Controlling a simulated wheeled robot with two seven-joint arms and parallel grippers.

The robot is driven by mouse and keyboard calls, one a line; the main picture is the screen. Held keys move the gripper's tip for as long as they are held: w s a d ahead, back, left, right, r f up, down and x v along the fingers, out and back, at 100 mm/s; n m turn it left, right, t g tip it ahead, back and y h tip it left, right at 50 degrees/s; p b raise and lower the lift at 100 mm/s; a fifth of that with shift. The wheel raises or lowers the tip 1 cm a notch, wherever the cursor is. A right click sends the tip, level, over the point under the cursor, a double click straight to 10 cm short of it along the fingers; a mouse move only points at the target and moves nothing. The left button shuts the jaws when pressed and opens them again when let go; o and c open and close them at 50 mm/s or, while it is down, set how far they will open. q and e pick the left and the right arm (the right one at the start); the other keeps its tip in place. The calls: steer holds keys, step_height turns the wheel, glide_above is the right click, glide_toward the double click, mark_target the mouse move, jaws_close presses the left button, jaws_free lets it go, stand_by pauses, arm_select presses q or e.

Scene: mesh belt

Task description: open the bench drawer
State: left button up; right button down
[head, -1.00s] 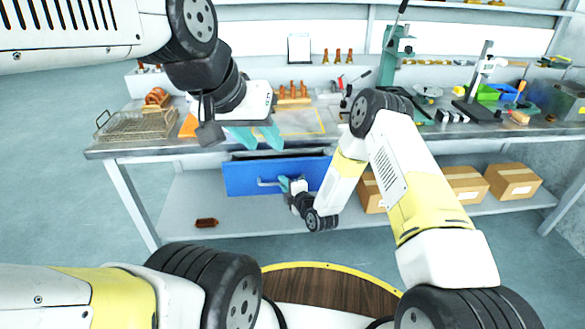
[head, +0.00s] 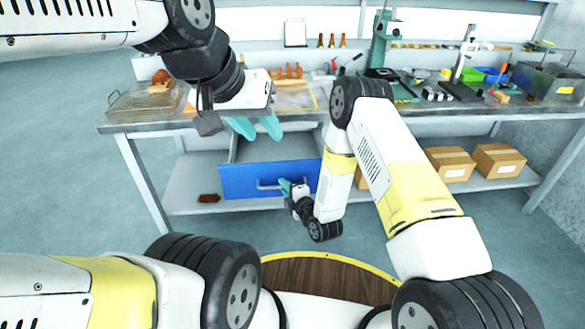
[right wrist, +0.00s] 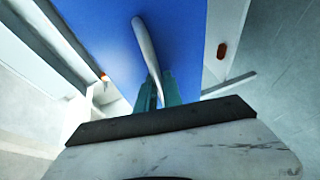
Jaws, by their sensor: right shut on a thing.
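The bench drawer (head: 242,181) has a blue front with a pale bar handle (head: 266,184). It stands pulled out from under the bench top, and its grey side shows behind the front. My right gripper (head: 286,187) is shut on the handle near its right end. In the right wrist view the handle (right wrist: 146,45) runs down between the teal fingers (right wrist: 155,90) against the blue front (right wrist: 178,40). My left gripper (head: 256,127) hangs in front of the bench's front edge, above the drawer. Its teal fingers are apart and nothing shows between them.
The bench top (head: 160,122) holds a wire basket (head: 146,100), bottles, a green press (head: 382,45) and several tools. Cardboard boxes (head: 451,164) stand on the lower shelf at right. A small reddish-brown item (head: 208,198) lies at the shelf's left.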

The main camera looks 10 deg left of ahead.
steer(key=c, duration=1.8)
jaws_free()
steer(key=v, duration=0.7)
steer(key=shift+s+d, duration=0.2)
steer(key=shift+s, duration=0.1)
